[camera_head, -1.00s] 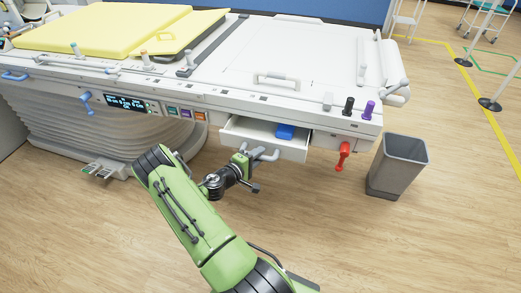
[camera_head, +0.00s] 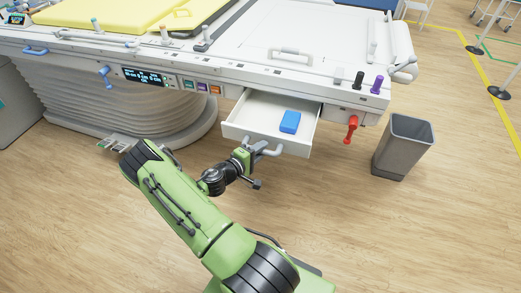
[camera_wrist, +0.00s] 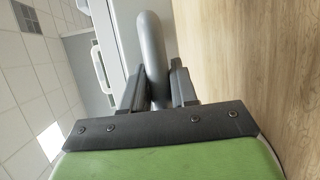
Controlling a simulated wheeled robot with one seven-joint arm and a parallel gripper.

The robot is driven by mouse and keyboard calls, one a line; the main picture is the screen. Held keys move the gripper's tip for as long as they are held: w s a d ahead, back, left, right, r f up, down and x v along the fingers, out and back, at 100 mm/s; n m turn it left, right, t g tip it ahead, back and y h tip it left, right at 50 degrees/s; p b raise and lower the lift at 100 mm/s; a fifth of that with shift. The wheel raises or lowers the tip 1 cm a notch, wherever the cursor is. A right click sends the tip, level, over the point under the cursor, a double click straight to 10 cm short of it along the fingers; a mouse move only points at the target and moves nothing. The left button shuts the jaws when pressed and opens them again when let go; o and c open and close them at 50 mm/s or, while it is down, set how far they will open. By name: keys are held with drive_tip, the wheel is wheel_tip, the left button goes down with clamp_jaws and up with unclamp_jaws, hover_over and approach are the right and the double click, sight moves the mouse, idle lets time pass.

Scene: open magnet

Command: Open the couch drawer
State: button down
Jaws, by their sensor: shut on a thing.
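The couch (camera_head: 185,65) is a long white unit with a control panel. Its white drawer (camera_head: 240,130) is pulled well out under the right end, and a blue block (camera_head: 290,122) lies inside it. The grey bar handle (camera_head: 272,152) is on the drawer's front. My gripper (camera_head: 256,150) is at the left part of this handle. In the wrist view, the two dark fingers of my gripper (camera_wrist: 160,88) are shut on the grey handle (camera_wrist: 151,50), which passes between them.
A grey waste bin (camera_head: 403,147) stands on the floor right of the drawer. A red handle (camera_head: 351,128) hangs from the couch between drawer and bin. The wooden floor in front of the drawer is clear.

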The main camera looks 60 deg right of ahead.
drive_tip(key=c, duration=1)
unclamp_jaws()
drive_tip(key=shift+o, duration=0.2)
drive_tip(key=p+v, duration=0.3)
drive_tip(key=v, duration=1.2)
drive_tip(key=shift+w+a, duration=0.15)
drive_tip(key=shift+a, duration=0.2)
drive_tip(key=shift+r, duration=0.2)
